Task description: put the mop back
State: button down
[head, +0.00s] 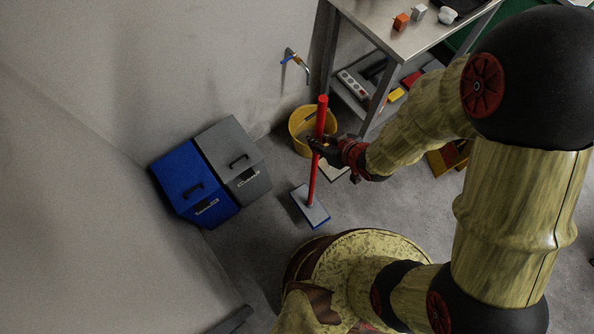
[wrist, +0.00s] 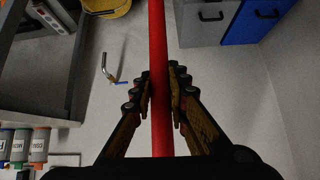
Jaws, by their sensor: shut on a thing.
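The mop has a red pole (head: 313,170) and a flat head (head: 311,206), pale on top with a blue edge. It stands nearly upright, with its head at or close to the floor. My gripper (head: 321,145) is shut on the upper part of the red pole. In the wrist view the pole (wrist: 158,40) runs between the two fingers of my gripper (wrist: 161,95). A yellow bucket (head: 299,125) stands behind the pole near the wall, and the pole and gripper cover part of it.
A blue bin (head: 190,180) and a grey bin (head: 232,150) stand at the left wall. A tap (head: 294,60) sticks out of the wall above the bucket. A metal table (head: 385,30) with a lower shelf is at the back right. Floor left of the mop head is clear.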

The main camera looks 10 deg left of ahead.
jog(key=shift+s+a+r+n+y, duration=0.1)
jog(key=shift+a+r+n+y, duration=0.15)
jog(key=shift+a, duration=0.25)
jog(key=w+d+b+x, duration=0.1)
jog(key=b+x, duration=0.3)
jog(key=x, duration=0.5)
jog(key=w+d+b+x, duration=0.1)
jog(key=b+x, duration=0.3)
jog(key=x, duration=0.5)
jog(key=shift+w+f, duration=0.2)
jog(key=shift+w, duration=0.25)
jog(key=shift+f, duration=0.1)
jog(key=c, duration=1.8)
grip_release()
jog(key=shift+d, duration=0.1)
jog(key=shift+o, duration=0.3)
